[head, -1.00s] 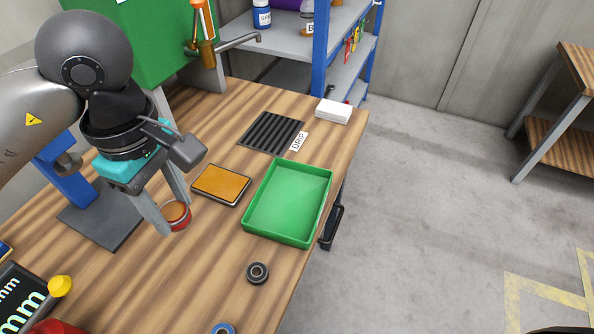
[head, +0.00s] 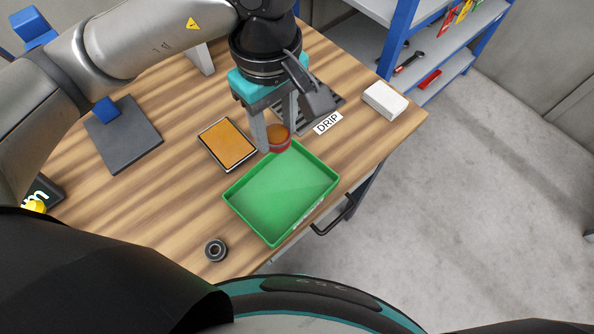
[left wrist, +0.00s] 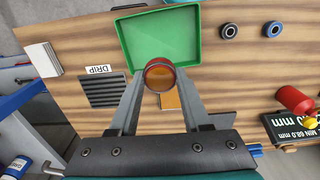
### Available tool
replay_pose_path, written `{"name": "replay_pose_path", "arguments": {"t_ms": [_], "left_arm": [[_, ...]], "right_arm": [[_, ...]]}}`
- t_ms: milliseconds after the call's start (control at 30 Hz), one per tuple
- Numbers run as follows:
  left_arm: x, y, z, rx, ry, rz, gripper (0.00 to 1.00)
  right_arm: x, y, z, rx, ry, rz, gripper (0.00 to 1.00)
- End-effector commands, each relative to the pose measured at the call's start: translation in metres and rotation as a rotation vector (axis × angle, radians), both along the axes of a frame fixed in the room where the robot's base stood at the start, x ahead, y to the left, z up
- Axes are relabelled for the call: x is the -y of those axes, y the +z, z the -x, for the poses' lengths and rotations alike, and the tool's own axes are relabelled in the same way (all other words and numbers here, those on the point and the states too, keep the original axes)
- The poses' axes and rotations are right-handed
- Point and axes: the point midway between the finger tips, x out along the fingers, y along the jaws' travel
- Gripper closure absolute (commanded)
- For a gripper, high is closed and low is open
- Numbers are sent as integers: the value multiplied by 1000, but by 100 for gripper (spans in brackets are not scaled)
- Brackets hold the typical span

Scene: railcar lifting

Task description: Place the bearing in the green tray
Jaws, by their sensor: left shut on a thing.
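The green tray (head: 280,195) lies empty near the table's front edge; it also shows in the left wrist view (left wrist: 160,42). A dark ring-shaped bearing (head: 215,250) lies on the wood to the left of the tray, apart from it. A dark ring (left wrist: 229,31) and a blue-rimmed ring (left wrist: 272,29) lie side by side in the left wrist view. How high the cup is above the table is hard to tell. My right gripper is not in view.
An orange-topped pad (head: 227,143) lies left of the cup. A black ribbed grate (left wrist: 103,90) with a DRIP label (head: 327,123) and a white box (head: 385,100) are behind the tray. A dark-based stand (head: 122,137) is at the left. Wood around the bearing is clear.

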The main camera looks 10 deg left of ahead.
Motion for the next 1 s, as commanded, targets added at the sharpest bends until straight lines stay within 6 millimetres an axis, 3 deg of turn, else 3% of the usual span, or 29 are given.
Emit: {"name": "replay_pose_path", "arguments": {"t_ms": [167, 500, 1000], "left_arm": [[-1, -35, 2, -10, 3, -3, 100], [-1, -124, 2, -7, 2, -3, 100], [0, -189, 1, -4, 1, 0, 100]], "right_arm": [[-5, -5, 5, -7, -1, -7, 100], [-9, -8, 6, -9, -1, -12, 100], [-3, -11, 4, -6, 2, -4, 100]]}}
